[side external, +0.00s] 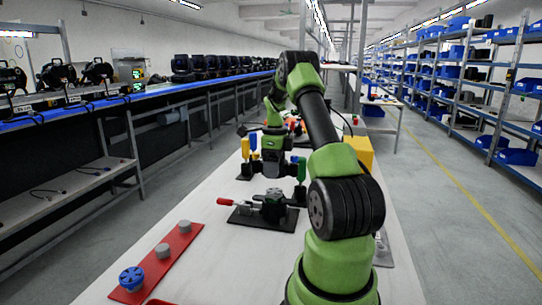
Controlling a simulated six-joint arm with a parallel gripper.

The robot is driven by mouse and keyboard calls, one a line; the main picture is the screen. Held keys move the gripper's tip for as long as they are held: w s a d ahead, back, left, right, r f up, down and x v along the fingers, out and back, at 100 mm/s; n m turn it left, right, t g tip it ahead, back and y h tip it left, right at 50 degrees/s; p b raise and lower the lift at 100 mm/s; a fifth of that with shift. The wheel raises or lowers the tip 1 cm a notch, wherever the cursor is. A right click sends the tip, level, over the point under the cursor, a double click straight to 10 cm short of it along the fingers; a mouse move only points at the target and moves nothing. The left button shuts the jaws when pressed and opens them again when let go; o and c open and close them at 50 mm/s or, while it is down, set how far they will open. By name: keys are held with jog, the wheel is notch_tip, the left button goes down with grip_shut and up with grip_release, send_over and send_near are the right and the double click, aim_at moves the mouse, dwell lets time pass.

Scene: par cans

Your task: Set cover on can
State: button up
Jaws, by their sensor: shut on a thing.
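My gripper (272,168) hangs pointing down over the middle of the white table, behind the clamp fixture. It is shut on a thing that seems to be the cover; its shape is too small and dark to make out. In front of it, a dark round part, perhaps the can (273,207), sits in a fixture on a black base plate (250,219). A red-handled clamp (228,203) sticks out to the left of this fixture. I cannot tell the gap between the gripper and the fixture.
A red strip (183,241) at the front left carries a blue finned part (132,278) and two grey cylinders. A yellow upright tool (245,148) and a green one (301,170) flank my gripper. A yellow box (359,151) stands behind my arm.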

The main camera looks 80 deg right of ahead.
aim_at(274, 191)
jog(key=shift+f, duration=3.85)
jog(key=shift+f, duration=0.1)
jog(key=o, duration=0.5)
jog(key=shift+o, duration=0.2)
jog(key=shift+o, duration=1.3)
notch_tip(274, 191, up, 10)
jog(key=shift+f, duration=0.1)
